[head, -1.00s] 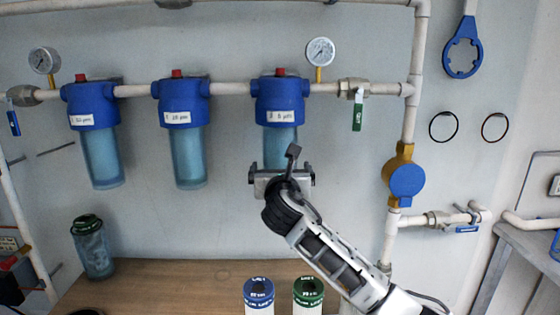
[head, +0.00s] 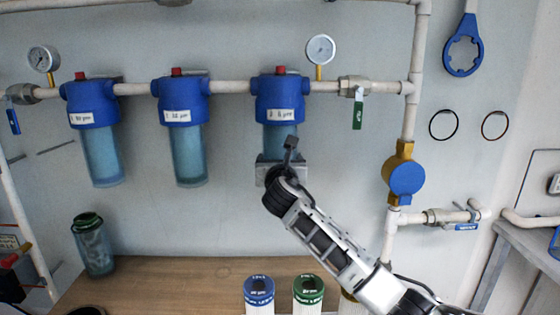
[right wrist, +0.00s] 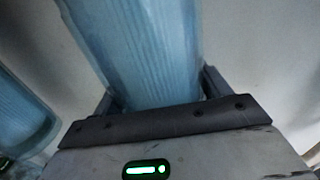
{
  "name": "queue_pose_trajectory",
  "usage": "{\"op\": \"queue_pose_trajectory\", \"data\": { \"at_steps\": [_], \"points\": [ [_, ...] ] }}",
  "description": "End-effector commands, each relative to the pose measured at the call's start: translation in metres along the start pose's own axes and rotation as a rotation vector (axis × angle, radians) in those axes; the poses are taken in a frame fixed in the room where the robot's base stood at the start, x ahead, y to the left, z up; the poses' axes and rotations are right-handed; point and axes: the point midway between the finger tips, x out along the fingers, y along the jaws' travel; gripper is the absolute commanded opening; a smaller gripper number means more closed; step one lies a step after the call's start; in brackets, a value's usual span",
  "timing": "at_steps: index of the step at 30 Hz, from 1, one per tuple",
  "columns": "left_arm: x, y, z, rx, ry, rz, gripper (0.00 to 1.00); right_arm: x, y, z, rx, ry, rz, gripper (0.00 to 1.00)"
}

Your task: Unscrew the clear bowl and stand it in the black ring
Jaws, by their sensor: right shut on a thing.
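Three clear blue-tinted bowls hang under blue filter heads on the wall pipe. My right gripper (head: 282,165) is shut on the lower part of the right-hand bowl (head: 282,138), whose top meets its blue head (head: 280,98). In the right wrist view the bowl (right wrist: 140,50) stands between the jaws (right wrist: 155,115); its bottom end is hidden. A dark ring (head: 88,311) on the wooden table is cut off by the lower edge of the head view; I cannot tell whether it is the black ring. My left gripper is not in view.
A clear canister with a green top (head: 92,245) stands at the table's left. A blue-topped cartridge (head: 259,290) and a green-topped cartridge (head: 308,290) stand at the front. The table's middle left is clear.

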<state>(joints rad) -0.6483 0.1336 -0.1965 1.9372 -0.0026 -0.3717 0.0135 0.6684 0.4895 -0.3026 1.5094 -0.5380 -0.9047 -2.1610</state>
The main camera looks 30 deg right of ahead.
Motion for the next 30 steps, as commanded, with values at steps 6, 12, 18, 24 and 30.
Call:
{"op": "queue_pose_trajectory", "data": {
  "at_steps": [6,12,18,24,30],
  "points": [
    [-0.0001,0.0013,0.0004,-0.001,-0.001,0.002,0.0,0.0,0.0005,-0.0009,0.0,0.003,-0.021,0.35],
    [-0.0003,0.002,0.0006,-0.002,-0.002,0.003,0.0,-0.0002,-0.0006,-0.0006,0.0,0.004,-0.239,0.35],
    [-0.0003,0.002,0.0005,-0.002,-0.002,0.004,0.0,-0.0008,-0.0034,-0.0009,-0.002,0.002,-0.305,0.35],
    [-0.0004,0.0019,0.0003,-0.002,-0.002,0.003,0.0,-0.0004,-0.0028,-0.001,-0.002,0.004,-0.328,0.35],
    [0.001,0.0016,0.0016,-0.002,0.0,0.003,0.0,-0.0013,-0.004,-0.0016,-0.002,0.004,-0.535,0.35]
  ]
}}
